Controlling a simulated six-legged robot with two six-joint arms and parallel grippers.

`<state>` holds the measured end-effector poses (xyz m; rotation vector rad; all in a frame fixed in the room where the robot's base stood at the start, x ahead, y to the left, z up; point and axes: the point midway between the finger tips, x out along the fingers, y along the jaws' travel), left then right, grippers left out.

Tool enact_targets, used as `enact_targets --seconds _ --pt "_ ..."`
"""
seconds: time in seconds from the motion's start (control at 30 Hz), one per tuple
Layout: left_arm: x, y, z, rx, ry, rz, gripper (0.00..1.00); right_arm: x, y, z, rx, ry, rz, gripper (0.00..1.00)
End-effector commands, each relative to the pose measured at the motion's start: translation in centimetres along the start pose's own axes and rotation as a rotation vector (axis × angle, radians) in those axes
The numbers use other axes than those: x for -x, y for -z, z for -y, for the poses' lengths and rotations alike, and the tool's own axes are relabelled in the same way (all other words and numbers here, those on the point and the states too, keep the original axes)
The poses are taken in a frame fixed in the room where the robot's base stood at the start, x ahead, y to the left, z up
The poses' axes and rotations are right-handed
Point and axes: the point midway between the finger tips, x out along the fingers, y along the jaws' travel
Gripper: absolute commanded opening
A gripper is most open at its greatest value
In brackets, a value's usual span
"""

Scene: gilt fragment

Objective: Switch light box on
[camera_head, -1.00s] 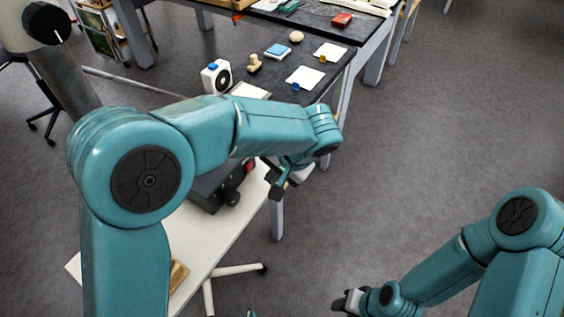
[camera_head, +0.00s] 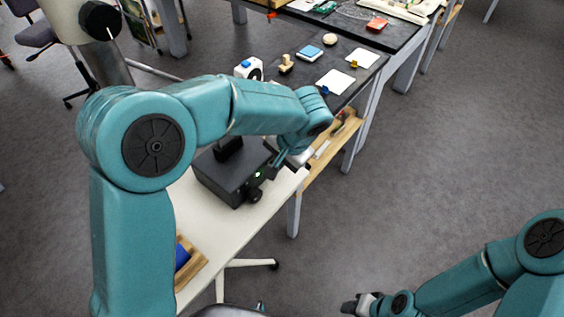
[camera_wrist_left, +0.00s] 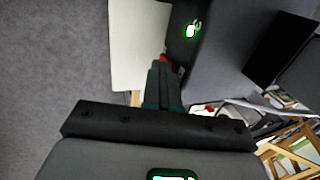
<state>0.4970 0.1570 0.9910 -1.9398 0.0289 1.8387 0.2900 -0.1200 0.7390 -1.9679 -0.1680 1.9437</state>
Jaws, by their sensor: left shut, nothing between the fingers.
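A dark grey box (camera_head: 222,178), which I take to be the light box, stands on the white table (camera_head: 225,226). A small green light (camera_head: 258,175) glows on its front, beside a black knob (camera_head: 255,195). My left gripper (camera_head: 274,168) is shut and empty, close to this front. In the left wrist view, its closed fingertips (camera_wrist_left: 160,67) are by a small red part (camera_wrist_left: 170,66) at the box (camera_wrist_left: 225,45); contact cannot be told. The green light (camera_wrist_left: 190,31) shows there too. My right gripper (camera_head: 352,304) is low at the right, away from the table; its jaws are unclear.
A wooden tray (camera_head: 189,270) with a blue item lies at the white table's near end. Behind stands a dark table (camera_head: 345,91) with white cards, a blue-topped block (camera_head: 311,53) and a stamp-like wooden piece (camera_head: 286,64). Floor at right is clear.

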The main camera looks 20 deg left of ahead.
Motion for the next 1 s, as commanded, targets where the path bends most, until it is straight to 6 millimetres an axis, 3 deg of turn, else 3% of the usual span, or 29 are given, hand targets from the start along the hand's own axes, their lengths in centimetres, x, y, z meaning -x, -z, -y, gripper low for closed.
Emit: enact_targets --seconds 0.5,1.0 --pt "1.5 0.0 0.6 0.002 0.004 -0.002 0.0 0.9 0.0 0.3 0.0 0.0 0.0 0.43" --pt "1.5 0.0 0.5 0.001 0.003 0.0 0.0 0.8 0.0 0.3 0.0 0.0 0.0 0.43"
